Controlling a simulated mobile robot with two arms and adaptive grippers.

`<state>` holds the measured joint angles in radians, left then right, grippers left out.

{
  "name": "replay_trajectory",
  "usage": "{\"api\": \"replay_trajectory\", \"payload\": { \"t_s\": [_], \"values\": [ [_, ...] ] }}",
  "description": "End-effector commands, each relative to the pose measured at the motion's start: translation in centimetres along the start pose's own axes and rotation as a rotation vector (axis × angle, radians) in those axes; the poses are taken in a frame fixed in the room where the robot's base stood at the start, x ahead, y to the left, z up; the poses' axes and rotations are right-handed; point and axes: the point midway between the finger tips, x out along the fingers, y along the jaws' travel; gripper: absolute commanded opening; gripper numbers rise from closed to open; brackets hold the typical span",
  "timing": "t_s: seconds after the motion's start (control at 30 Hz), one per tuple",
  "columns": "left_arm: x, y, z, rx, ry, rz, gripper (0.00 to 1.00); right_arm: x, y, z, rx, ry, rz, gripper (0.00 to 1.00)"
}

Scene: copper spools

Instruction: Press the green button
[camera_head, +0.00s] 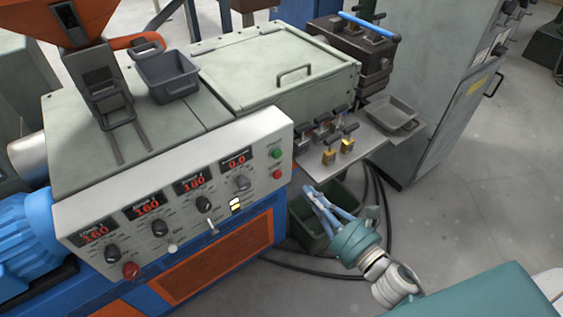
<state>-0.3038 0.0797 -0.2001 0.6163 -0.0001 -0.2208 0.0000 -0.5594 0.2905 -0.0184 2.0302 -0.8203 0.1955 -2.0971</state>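The green button (276,153) is a small round button near the right end of the machine's white control panel (150,222). A red button (277,174) sits just below it. My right gripper (309,190) is to the right of and below the green button, in front of a dark green bin, apart from the panel. Its blue fingers come together at the tips and look shut, with nothing seen between them. The green button is fully visible. My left gripper is not in view.
The panel also carries red number displays, knobs and a larger red button (131,270). A shelf (375,137) with small yellow-and-black parts and a grey tray (392,115) juts out above my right gripper. The dark green bin (347,195) stands on the floor with black hoses around it.

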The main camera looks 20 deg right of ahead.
Motion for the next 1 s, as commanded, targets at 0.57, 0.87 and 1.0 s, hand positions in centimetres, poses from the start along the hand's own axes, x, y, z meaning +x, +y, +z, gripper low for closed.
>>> {"api": "replay_trajectory", "payload": {
  "t_s": [0.57,0.87,1.0],
  "values": [
    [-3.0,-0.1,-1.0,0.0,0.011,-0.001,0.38,11.1,0.0,0.3,0.002,-0.001,-0.001,0.0],
    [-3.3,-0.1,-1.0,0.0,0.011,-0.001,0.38,12.8,0.0,0.0,0.001,0.001,0.0,0.0],
    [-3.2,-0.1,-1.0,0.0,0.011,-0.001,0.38,12.8,0.0,0.0,0.001,0.001,0.0,0.0]
  ]
}}
